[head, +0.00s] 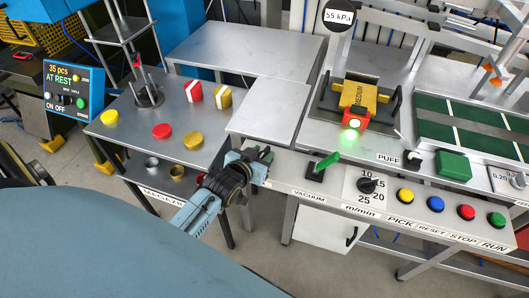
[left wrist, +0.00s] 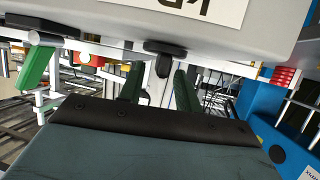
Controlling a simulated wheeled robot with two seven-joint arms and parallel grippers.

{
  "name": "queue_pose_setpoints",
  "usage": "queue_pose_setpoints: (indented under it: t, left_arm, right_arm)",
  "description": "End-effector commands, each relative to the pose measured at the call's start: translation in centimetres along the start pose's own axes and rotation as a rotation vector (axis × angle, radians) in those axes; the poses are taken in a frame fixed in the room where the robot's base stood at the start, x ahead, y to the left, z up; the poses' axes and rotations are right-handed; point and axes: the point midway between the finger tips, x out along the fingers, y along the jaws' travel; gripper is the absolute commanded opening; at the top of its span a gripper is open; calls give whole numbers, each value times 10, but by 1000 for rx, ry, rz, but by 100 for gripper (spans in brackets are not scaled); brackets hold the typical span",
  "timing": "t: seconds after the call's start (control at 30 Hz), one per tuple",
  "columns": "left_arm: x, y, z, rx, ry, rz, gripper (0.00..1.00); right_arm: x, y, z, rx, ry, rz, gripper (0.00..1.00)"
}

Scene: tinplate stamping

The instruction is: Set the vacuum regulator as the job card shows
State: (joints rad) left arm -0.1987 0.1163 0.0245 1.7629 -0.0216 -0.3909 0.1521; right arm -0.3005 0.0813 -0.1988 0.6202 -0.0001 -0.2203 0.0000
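My left gripper (head: 259,156) is at the front left edge of the console, left of the VACUUM label (head: 309,197). In the left wrist view its two fingers (left wrist: 158,90) stand apart, open and empty. A black knob (left wrist: 164,50), apparently the vacuum regulator, shows just beyond and between the fingertips, beside a white label ending in kPa (left wrist: 205,8). My gripper hides that knob in the head view. The round gauge (head: 339,17) reads 55 kPa. I cannot make out a job card. My right gripper is in neither view.
A green lever (head: 327,162) stands right of the gripper; it also shows in the left wrist view (left wrist: 36,66). Further right are a m/min dial (head: 368,185) and several coloured push buttons (head: 436,204). A yellow MEDIUM block (head: 358,95) sits behind. A bare metal plate (head: 265,108) lies left.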

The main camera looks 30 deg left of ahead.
Motion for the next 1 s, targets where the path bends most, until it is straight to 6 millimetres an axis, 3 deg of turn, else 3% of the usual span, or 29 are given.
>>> queue_pose_setpoints:
  t: [0.2, 0.5, 0.77, 1.0]
  left_arm:
    - [20, 0, 0, 0, -1, 1, 34]
    - [22, 0, 0, 1, -1, 1, 34]
    - [21, 0, 0, 1, -1, 1, 2]
    - [21, 0, 0, 2, -1, 4, 0]
  right_arm:
    - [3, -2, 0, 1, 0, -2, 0]
    - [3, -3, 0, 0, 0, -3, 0]
    - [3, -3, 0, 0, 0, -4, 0]
    - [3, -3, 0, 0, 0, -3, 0]
